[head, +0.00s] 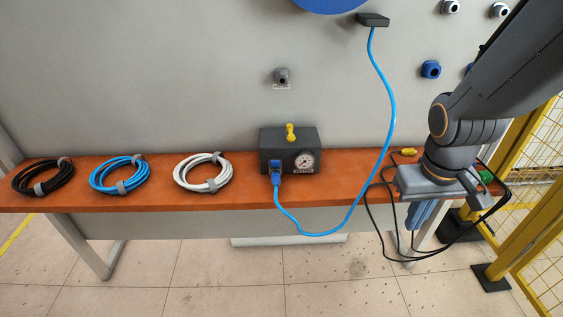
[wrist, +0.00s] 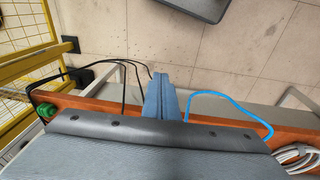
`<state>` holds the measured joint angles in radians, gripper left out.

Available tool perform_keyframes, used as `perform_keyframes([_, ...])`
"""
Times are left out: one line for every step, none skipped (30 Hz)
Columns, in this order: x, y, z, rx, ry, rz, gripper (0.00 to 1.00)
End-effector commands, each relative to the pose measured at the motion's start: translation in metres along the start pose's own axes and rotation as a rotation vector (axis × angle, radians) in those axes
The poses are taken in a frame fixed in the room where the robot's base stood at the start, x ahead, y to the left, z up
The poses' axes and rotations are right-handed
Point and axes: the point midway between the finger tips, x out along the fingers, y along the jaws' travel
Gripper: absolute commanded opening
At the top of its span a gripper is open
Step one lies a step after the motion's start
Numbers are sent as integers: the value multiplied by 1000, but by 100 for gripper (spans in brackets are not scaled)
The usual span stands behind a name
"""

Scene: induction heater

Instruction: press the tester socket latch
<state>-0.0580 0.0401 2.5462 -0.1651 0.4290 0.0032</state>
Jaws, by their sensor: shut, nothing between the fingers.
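The tester, a dark box (head: 265,141) with a round gauge (head: 304,161) and a yellow knob (head: 290,132) on it, sits on the orange bench shelf in the head view. A blue socket (head: 275,166) is at its lower front left, with a blue cable running from it. The latch itself is too small to make out. My gripper (head: 418,224) points down near the bench's front edge, well right of the tester and apart from it. Its blue fingers (wrist: 161,82) are shut and empty in the wrist view. The tester does not show in the wrist view.
Black, blue (head: 119,175) and white (head: 202,173) coiled cables lie left on the shelf. The blue cable (head: 392,105) loops between tester and gripper up to a dark wall block (head: 373,20). Black cables hang around my gripper. A yellow fence (head: 528,200) stands right.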

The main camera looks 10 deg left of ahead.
Motion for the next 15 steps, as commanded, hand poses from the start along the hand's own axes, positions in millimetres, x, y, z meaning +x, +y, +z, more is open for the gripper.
perform_keyframes([-7, -3, -16, -103, 51, 25, 0])
perform_keyframes([-9, -6, -28, -175, 88, 41, 0])
perform_keyframes([-14, -13, -46, -282, 145, 58, 0])
perform_keyframes([-18, -20, -60, -364, 189, 67, 0])
perform_keyframes([-22, -30, -73, -448, 233, 72, 0])
perform_keyframes([-29, -46, -88, -561, 292, 73, 0])
perform_keyframes([-33, -59, -98, -644, 333, 69, 0])
perform_keyframes([-38, -73, -107, -725, 374, 62, 0])
perform_keyframes([-44, -94, -116, -830, 426, 48, 0])
perform_keyframes([-48, -109, -121, -904, 461, 35, 0])
perform_keyframes([-53, -125, -125, -974, 493, 20, 0])
perform_keyframes([-58, -145, -127, -1060, 533, -3, 0])
perform_keyframes([-62, -158, -127, -1119, 558, -20, 0])
perform_keyframes([-65, -171, -126, -1171, 581, -38, 0])
perform_keyframes([-68, -185, -125, -1233, 606, -60, 0])
